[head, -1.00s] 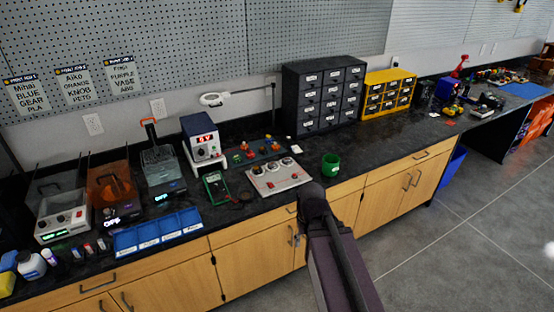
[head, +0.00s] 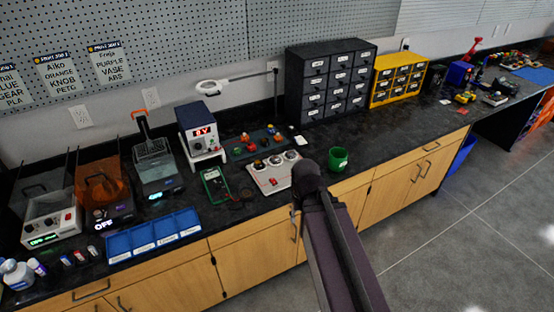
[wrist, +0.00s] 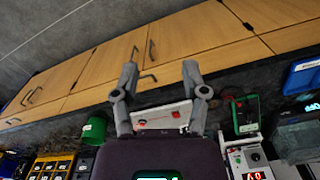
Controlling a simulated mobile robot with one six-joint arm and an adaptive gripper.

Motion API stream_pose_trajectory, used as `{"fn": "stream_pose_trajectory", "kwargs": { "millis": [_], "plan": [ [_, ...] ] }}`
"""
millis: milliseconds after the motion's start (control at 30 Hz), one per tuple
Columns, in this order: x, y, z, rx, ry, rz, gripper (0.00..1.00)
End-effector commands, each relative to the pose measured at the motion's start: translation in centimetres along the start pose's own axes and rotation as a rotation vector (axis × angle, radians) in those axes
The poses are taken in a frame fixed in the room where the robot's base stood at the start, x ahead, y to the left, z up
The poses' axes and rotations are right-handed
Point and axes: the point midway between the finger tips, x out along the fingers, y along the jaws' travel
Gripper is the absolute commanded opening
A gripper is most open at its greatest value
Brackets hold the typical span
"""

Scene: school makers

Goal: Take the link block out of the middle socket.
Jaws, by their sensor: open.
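A pale panel (head: 263,181) with three round sockets in a row and a red part lies on the dark bench. The middle socket (head: 275,160) is too small to show clearly whether a link block sits in it. The panel also shows in the wrist view (wrist: 160,118), behind and between my fingers. My gripper (wrist: 161,70) is open and its two fingers are wide apart, with nothing between the tips. In the head view my arm stands in front of the bench, close to the panel's right edge, and the gripper itself is not clearly seen.
A green cup (head: 338,159) stands right of the panel. A green meter (head: 214,186) and a power supply (head: 201,131) showing a red reading stand left. A board with coloured parts (head: 257,142) lies behind, and a blue tray (head: 153,233) front left.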

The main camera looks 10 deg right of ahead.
Motion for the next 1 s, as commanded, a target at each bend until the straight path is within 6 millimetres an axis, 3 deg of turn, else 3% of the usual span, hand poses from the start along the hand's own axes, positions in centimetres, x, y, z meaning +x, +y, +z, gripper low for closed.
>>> {"fn": "stream_pose_trajectory", "kwargs": {
  "millis": [167,300,567,767,1000],
  "plan": [
    [0.0,0.0,0.0,0.000,0.000,0.000,0.60],
    [0.2,0.0,-0.2,0.010,0.004,-0.004,0.98],
    [1.9,-0.5,-2.8,0.157,0.058,-0.069,0.98],
    [4.1,-1.2,-7.2,0.437,0.135,-0.203,0.98],
    [6.3,-1.8,-13.7,0.870,0.194,-0.441,0.98]
  ]
}}
